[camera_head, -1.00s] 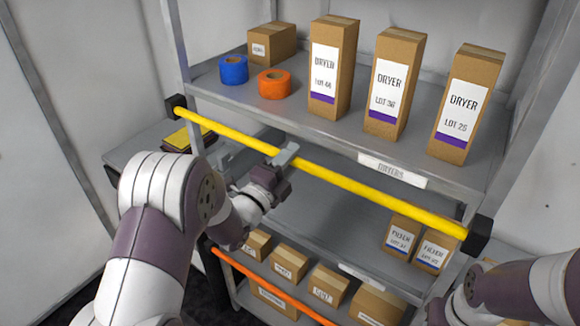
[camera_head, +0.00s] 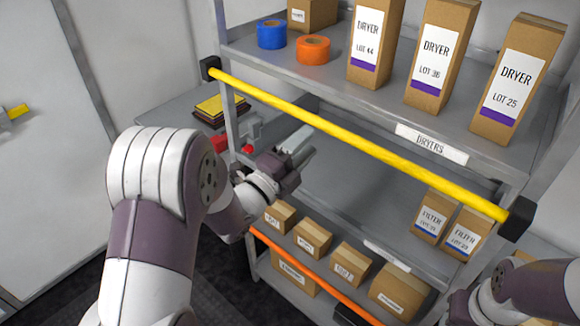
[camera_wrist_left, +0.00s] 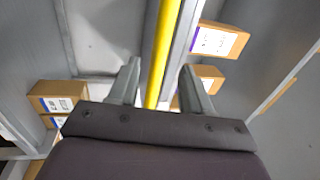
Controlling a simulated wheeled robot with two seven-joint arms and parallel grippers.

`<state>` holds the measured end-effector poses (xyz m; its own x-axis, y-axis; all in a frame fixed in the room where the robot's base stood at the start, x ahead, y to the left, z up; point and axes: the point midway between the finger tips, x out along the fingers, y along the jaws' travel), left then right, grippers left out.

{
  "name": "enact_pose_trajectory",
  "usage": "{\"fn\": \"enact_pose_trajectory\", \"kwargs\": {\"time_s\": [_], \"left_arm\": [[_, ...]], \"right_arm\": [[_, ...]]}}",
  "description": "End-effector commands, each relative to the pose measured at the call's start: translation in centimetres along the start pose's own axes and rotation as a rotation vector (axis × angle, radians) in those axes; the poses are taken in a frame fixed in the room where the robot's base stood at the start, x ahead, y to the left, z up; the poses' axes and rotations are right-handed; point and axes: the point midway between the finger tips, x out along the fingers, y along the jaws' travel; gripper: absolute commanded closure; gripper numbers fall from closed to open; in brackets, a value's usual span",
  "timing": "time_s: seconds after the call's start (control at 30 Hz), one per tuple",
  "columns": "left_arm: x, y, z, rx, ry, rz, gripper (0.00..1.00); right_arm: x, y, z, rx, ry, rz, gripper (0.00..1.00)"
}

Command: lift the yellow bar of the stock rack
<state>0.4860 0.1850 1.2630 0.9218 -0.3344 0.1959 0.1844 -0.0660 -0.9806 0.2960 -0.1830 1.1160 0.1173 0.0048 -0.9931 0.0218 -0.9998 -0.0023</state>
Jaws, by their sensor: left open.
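The yellow bar (camera_head: 360,145) runs across the front of the stock rack, sloping down to the right between two black end brackets. My left gripper (camera_head: 300,143) is open and empty, just below the bar in the head view, with a visible gap to it. In the left wrist view the bar (camera_wrist_left: 161,50) shows lengthwise in the space between the two spread fingers (camera_wrist_left: 160,85). Its depth from the fingertips is hard to tell. Of my right arm, only links show at the lower right; its gripper is not visible.
The upper shelf (camera_head: 380,100) holds tall dryer boxes, an orange tape roll (camera_head: 313,49) and a blue one (camera_head: 271,34). Filter boxes (camera_head: 434,216) stand on the shelf below. An orange bar (camera_head: 315,278) fronts the lowest boxes. The middle shelf's left part looks clear.

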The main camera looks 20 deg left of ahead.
Motion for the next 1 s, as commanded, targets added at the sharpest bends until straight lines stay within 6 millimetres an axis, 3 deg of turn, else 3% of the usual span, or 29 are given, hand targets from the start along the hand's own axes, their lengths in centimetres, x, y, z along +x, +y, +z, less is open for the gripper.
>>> {"fn": "enact_pose_trajectory", "kwargs": {"time_s": [0.03, 0.1, 0.3, 0.83, 0.93, 1.0], "left_arm": [[-1.4, 0.6, 0.1, 0.002, -0.004, -0.003, 0.51], [-3.0, 0.4, 0.1, 0.003, -0.005, -0.002, 0.51], [-5.5, 0.1, 0.0, 0.001, -0.002, -0.002, 0.51], [-5.7, 0.2, 0.0, -0.043, -0.003, 0.011, 0.51], [-6.4, 4.4, 1.8, -0.252, -0.126, 0.202, 0.51], [-8.4, 8.1, 4.4, -0.478, -0.345, 0.387, 0.51]], "right_arm": [[1.2, 0.0, 0.1, 0.000, 0.000, 0.000, 0.57], [1.7, 0.0, 0.2, 0.000, 0.000, 0.000, 0.57], [2.4, 0.0, 0.3, 0.000, 0.000, 0.000, 0.57], [2.3, 0.0, 0.3, 0.000, 0.000, 0.000, 0.57], [2.3, 0.0, 0.3, 0.000, 0.000, 0.000, 0.57], [2.3, 0.0, 0.3, 0.000, 0.000, 0.000, 0.57]]}}
